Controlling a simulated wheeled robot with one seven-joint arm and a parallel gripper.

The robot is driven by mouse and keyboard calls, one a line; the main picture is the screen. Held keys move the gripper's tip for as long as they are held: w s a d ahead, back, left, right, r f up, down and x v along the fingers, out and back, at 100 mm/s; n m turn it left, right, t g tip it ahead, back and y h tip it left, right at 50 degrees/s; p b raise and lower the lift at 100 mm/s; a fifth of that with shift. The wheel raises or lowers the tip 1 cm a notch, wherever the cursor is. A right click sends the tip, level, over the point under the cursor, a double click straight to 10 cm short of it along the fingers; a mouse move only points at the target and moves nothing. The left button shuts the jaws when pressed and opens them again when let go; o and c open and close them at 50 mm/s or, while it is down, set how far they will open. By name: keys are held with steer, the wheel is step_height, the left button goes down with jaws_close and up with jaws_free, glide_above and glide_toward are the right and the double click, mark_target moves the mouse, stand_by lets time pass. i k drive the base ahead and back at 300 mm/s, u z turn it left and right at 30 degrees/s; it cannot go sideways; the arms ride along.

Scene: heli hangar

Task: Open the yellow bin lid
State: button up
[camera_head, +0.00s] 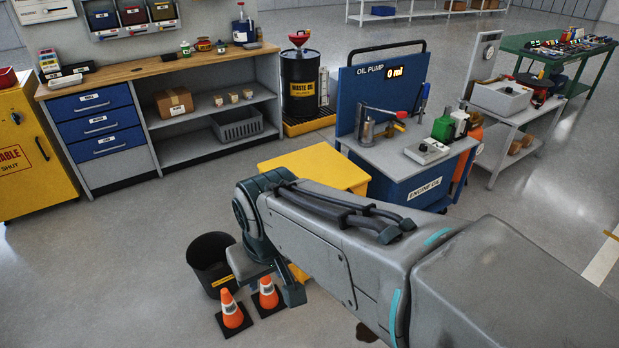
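The yellow bin (318,162) stands on the floor in the middle, left of the blue oil pump cart. Its flat yellow top shows and looks shut. My arm crosses in front of it and hides most of its front; a small yellow patch shows below the arm. The dark end part of my arm (292,290) hangs low, in front of the bin and beside the black bucket. I cannot make out fingertips or whether they touch anything.
A black bucket (211,262) and two orange cones (232,310) stand close to my arm's end. The oil pump cart (420,187) is right of the bin. A workbench (160,62) and waste oil drum (303,85) stand behind. Floor at left is clear.

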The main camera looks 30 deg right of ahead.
mark_target(320, 162)
steer(key=z, duration=1.15)
steer(key=i, duration=0.85)
steer(key=u, duration=1)
